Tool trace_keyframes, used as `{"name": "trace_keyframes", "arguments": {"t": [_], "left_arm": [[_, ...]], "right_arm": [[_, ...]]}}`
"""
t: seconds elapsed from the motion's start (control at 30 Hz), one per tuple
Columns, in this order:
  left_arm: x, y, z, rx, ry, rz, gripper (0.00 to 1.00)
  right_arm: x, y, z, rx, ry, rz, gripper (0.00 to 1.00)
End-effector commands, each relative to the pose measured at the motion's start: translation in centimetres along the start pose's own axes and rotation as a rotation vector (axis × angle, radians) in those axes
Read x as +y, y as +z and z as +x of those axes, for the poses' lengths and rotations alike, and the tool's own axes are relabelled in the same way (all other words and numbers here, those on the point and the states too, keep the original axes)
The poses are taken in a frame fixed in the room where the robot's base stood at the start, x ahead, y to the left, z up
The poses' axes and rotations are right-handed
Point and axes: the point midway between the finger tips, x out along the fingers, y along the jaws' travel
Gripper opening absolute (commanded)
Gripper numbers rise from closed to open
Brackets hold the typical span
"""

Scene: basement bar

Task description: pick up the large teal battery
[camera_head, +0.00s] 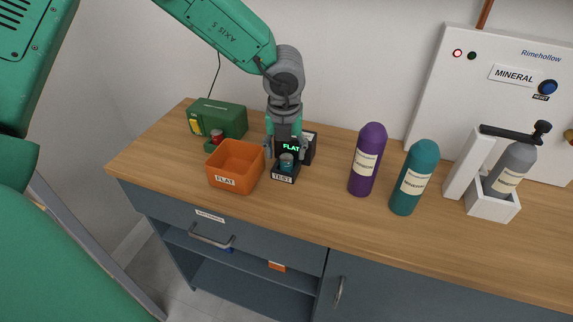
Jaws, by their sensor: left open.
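The large teal battery (287,166) stands upright in a small black tester labelled TEST (284,179) on the wooden counter. Only part of the battery shows below my gripper. The tester's display reads FLAT in green letters. My left gripper (284,155) points down from above, its open fingers at the battery's upper part, one on each side. I cannot tell whether the fingers touch it. My right gripper is not in view.
An orange bin labelled FLAT (234,180) stands just left of the tester. A green box (222,118) with a red item at its front is behind it. A purple bottle (367,160), a teal bottle (414,178) and a white machine (492,207) stand to the right.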

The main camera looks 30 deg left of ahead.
Motion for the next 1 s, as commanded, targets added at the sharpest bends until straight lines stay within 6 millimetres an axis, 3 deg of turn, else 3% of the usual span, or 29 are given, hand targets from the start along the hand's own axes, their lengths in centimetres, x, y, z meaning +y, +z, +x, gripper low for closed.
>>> {"name": "trace_keyframes", "arguments": {"t": [0.2,0.47,0.6,1.0], "left_arm": [[-0.1,0.1,2.8,0.000,0.003,0.000,0.52],[-0.1,0.0,3.0,-0.001,0.001,0.000,0.52],[0.0,0.1,3.0,0.000,0.001,0.000,0.03],[-0.1,0.3,2.3,-0.002,0.000,-0.001,0.00]], "right_arm": [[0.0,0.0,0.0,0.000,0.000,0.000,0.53],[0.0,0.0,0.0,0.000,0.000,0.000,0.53],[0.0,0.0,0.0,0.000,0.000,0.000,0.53],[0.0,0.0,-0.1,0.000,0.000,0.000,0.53]]}}
